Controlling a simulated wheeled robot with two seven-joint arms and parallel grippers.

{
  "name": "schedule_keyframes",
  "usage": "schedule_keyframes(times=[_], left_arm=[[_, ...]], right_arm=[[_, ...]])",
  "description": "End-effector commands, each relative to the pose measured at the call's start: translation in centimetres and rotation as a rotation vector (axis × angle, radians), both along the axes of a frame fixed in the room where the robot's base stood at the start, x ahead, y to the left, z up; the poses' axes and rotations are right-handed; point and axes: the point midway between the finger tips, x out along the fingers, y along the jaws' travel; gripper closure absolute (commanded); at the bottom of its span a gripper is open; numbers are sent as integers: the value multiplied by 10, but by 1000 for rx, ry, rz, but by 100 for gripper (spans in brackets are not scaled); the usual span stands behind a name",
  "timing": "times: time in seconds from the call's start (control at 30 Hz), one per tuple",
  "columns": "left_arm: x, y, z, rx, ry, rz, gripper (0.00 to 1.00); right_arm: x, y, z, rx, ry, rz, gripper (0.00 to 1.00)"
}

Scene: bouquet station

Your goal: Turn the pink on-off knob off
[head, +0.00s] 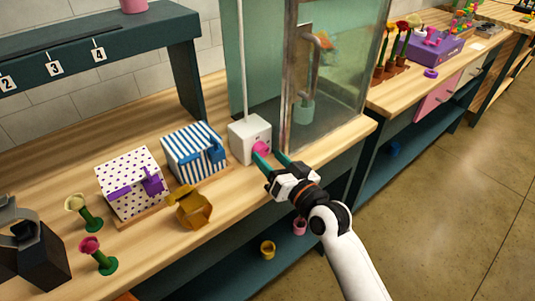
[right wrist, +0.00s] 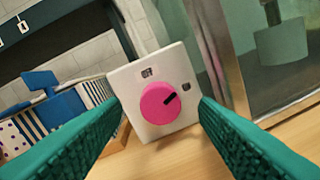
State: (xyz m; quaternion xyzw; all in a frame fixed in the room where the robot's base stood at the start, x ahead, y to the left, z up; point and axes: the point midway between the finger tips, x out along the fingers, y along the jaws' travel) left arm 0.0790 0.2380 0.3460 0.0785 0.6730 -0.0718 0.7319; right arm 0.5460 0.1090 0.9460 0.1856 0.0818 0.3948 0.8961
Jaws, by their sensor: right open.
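The pink knob (head: 261,148) is on the front of a white box (head: 249,136) beside the glass cabinet. In the right wrist view the knob (right wrist: 158,108) faces me, with a black pointer mark toward its upper right. The white plate (right wrist: 138,82) around it has two small dark symbols, one above the knob and one at its right. My right gripper (head: 271,159) is open, its teal fingers just in front of the knob. In the right wrist view the fingers (right wrist: 160,112) lie left and right of the knob, apparently apart from it.
The glass cabinet door (head: 317,85) with its metal handle (head: 308,60) stands close right of the box. A blue-striped box (head: 195,150), a dotted box (head: 130,188) and a mustard-coloured object (head: 193,207) stand to the left. Wooden bench surface lies between them.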

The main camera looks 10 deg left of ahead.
Motion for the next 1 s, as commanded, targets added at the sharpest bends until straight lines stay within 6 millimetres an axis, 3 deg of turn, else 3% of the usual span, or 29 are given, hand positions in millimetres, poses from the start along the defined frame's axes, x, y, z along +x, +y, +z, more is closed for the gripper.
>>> schedule_keyframes(times=[0.2,0.5,0.77,1.0], left_arm=[[7,-7,1,-10,-11,-1,100],[7,-7,1,-9,-11,-3,100],[6,-5,1,-7,-10,-4,100],[5,-3,0,-5,-8,-3,100]], right_arm=[[12,14,0,1,0,1,45],[13,15,0,0,0,0,45],[13,15,0,-1,1,0,88],[13,14,-1,-15,-18,0,90]])
